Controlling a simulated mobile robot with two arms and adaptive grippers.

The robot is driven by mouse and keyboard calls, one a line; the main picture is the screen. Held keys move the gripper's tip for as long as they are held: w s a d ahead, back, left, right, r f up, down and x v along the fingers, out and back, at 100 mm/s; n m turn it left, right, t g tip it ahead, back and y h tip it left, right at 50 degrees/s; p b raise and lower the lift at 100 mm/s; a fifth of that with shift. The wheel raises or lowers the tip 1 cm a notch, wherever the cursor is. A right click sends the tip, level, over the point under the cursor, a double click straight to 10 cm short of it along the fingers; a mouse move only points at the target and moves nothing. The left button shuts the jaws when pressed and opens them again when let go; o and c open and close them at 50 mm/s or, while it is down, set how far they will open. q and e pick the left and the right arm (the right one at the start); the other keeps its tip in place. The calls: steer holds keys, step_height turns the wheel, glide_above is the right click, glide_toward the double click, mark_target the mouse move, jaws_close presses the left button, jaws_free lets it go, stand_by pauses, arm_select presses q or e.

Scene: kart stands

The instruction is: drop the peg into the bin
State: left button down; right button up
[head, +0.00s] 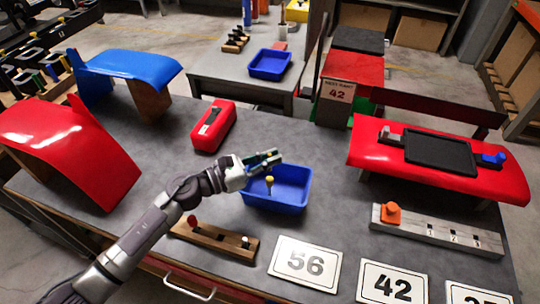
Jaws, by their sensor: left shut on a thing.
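The peg (269,181), with a yellow knob and a thin stem, shows upright against the blue bin (302,205) in the head view. The bin is an open tray on the near grey table. My left gripper (273,158) reaches in from the left above the bin's back left part. It is shut, with the peg just below its jaws in the picture; the exact contact is too small to make out. My right gripper is not in view.
Number cards (304,262) lie in front. A red toolbox (213,127) stands behind left, a red panel (440,160) right. Another blue bin (269,65) sits on the far table.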

arm_select(q)
steer(key=shift+f, duration=0.45)
steer(key=c, duration=1.2)
jaws_free()
steer(key=shift+s+a, duration=0.1)
steer(key=shift+a, duration=0.1)
steer(key=v, duration=1.1)
steer(key=shift+s+a, duration=0.15)
steer(key=shift+a, duration=0.15)
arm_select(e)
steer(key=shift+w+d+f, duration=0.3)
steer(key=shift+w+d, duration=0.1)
